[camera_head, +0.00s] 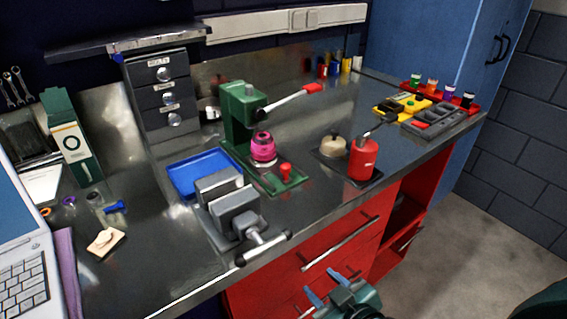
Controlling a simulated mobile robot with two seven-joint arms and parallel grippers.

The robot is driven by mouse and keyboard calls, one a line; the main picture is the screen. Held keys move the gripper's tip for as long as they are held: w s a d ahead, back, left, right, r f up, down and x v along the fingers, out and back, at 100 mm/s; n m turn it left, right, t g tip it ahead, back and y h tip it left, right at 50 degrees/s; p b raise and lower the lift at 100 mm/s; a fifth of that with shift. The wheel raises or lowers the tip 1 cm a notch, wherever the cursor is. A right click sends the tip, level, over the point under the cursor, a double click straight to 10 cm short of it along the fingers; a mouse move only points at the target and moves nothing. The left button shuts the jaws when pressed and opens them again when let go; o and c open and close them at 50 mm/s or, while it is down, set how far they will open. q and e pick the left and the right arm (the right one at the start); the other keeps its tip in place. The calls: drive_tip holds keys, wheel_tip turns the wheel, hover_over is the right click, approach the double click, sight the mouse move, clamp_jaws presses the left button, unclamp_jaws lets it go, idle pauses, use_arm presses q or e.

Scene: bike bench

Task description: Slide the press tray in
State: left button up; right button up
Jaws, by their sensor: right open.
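The green press (238,110) stands on the metal bench, with a lever ending in a red grip (312,89) reaching right. The press tray (291,184) is the low green plate at its foot, sticking out toward the bench front. A red knob (285,170) stands on the tray's front part. A magenta round part (263,147) sits behind the knob, in front of the press column. My right gripper (326,287) is low in front of the red drawers, below the bench edge. Its blue fingers are apart and empty, well away from the tray. My left gripper is out of view.
A grey vise (236,213) stands left of the tray, its handle reaching the bench edge. A blue tray (204,172) lies behind it. A red can (362,159) and an oiler (333,144) stand right on a dark mat. Bench surface between knob and mat is clear.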

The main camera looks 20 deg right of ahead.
drive_tip(key=w+d+r+n+t+h+b, duration=0.1)
drive_tip(key=w+d+r+n+t+h, duration=0.2)
drive_tip(key=r, duration=0.4)
drive_tip(key=w+d+r+t+h+b, duration=0.1)
drive_tip(key=w+d+r+t, duration=0.1)
drive_tip(key=d+r, duration=0.4)
drive_tip(key=s+a+r+n+t+y, duration=0.1)
drive_tip(key=a+r+n+y, duration=0.3)
drive_tip(key=r+n+y, duration=0.5)
drive_tip(key=a+r+n+t+y, duration=0.1)
drive_tip(key=a+r+n+y, duration=0.4)
drive_tip(key=n, duration=0.6)
drive_tip(key=n+g+h, duration=0.6)
drive_tip(key=n+g, duration=0.2)
drive_tip(key=n, duration=0.6)
approach(287, 166)
drive_tip(key=p+x, duration=0.1)
drive_tip(key=x, duration=0.7)
drive_tip(key=shift+w+a+f, duration=0.1)
drive_tip(key=shift+w, duration=0.1)
clamp_jaws()
